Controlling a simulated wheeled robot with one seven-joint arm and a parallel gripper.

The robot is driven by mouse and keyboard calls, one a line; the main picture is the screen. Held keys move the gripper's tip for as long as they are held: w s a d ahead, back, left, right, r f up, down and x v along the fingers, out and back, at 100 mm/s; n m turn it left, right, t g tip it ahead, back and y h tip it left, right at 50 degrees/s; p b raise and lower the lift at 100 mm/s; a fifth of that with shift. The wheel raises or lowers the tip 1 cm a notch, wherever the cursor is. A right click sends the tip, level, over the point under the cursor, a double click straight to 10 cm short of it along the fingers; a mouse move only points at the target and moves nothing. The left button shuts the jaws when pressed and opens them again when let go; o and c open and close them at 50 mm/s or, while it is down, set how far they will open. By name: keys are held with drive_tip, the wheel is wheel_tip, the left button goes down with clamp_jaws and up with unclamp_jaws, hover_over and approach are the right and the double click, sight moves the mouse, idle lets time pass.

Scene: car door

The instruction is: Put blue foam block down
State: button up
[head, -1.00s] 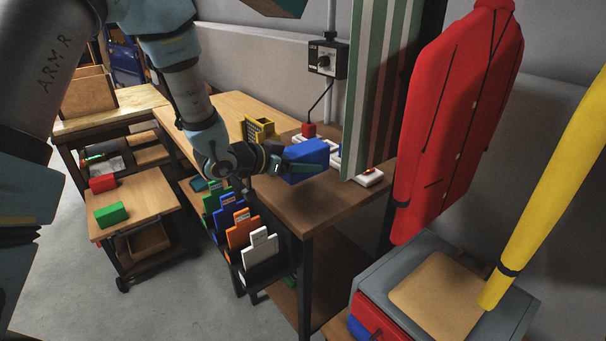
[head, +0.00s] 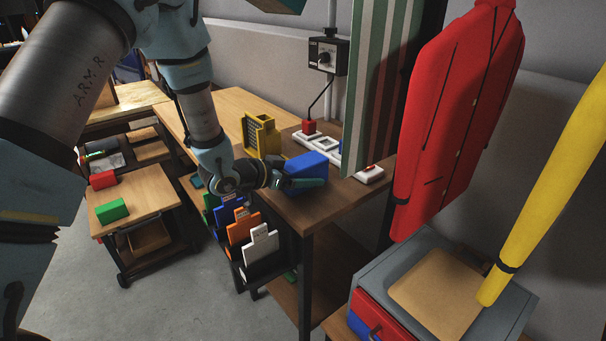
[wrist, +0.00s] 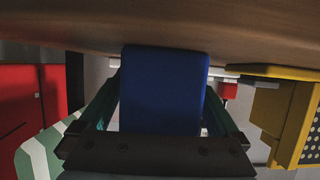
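The blue foam block (head: 306,166) is at the front part of the brown tabletop (head: 335,204) in the head view. My gripper (head: 306,184) reaches it from the left, with one finger along its near side. In the wrist view the block (wrist: 163,92) fills the space between the two teal fingers (wrist: 162,112), which lean in to its sides. The gripper looks shut on it. The block is very low over the tabletop or on it; contact at its underside is hidden.
A yellow holder (head: 262,136) stands behind the block. White sockets with a red plug (head: 309,128) and a white switch (head: 369,174) lie close by. A striped cloth (head: 377,85) and a red coat (head: 460,110) hang right. Colored folders (head: 240,230) sit below left.

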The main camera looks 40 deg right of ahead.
drive_tip(key=shift+r, duration=0.25)
drive_tip(key=b+v, duration=0.1)
drive_tip(key=v, duration=1.1)
drive_tip(key=shift+b, duration=0.35)
drive_tip(key=w+a+n+t+y, duration=0.4)
drive_tip(key=w+a, duration=0.3)
drive_tip(key=a, duration=0.4)
drive_tip(key=w+a+n+t+y, duration=0.3)
drive_tip(key=w+a+n+y, duration=0.2)
drive_tip(key=w+a, duration=0.45)
drive_tip(key=s+a+r+n+g+y, duration=0.1)
drive_tip(key=s+a+n, duration=0.3)
drive_tip(key=a, duration=0.5)
drive_tip(key=s+a+r+n+g+y, duration=0.1)
drive_tip(key=s+a+n+g+y, duration=0.2)
drive_tip(key=s+a, duration=0.6)
drive_tip(key=shift+s+a+n+g, duration=0.3)
drive_tip(key=shift+n, duration=0.4)
